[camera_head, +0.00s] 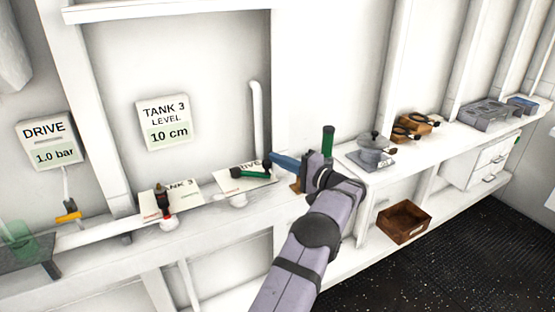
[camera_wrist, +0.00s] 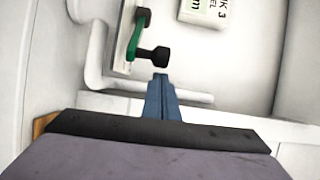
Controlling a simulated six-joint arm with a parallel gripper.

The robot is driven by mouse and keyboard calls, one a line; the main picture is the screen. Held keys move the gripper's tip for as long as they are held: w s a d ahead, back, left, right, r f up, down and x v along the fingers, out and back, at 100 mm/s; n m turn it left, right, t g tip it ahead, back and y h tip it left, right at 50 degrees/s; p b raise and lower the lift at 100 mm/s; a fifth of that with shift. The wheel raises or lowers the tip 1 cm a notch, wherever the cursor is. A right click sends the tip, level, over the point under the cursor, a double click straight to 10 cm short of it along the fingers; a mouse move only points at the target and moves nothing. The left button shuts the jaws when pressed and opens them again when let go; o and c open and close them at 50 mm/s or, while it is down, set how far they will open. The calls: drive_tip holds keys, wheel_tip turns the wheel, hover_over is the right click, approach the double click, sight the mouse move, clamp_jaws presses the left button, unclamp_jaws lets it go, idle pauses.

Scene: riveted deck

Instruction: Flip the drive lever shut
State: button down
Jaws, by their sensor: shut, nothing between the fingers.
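The drive lever (camera_head: 250,174) has a green arm with black ends and lies across a white plate (camera_head: 232,183) whose lettering is partly covered but ends in "IVE". In the wrist view the green lever (camera_wrist: 136,36) shows at top left, with its black knob (camera_wrist: 152,57) toward my fingers. My gripper (camera_head: 274,158) is shut and empty, its blue fingertips right beside the lever's near black end. In the wrist view the fingertips (camera_wrist: 160,76) are just below the knob; I cannot tell whether they touch it.
The Tank 3 lever (camera_head: 160,200) stands left on its own plate. Wall signs read DRIVE 1.0 bar (camera_head: 50,142) and TANK 3 10 cm (camera_head: 164,122). A white pipe (camera_head: 256,115) rises behind the drive lever.

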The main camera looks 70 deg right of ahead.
drive_tip(key=shift+a, duration=0.5)
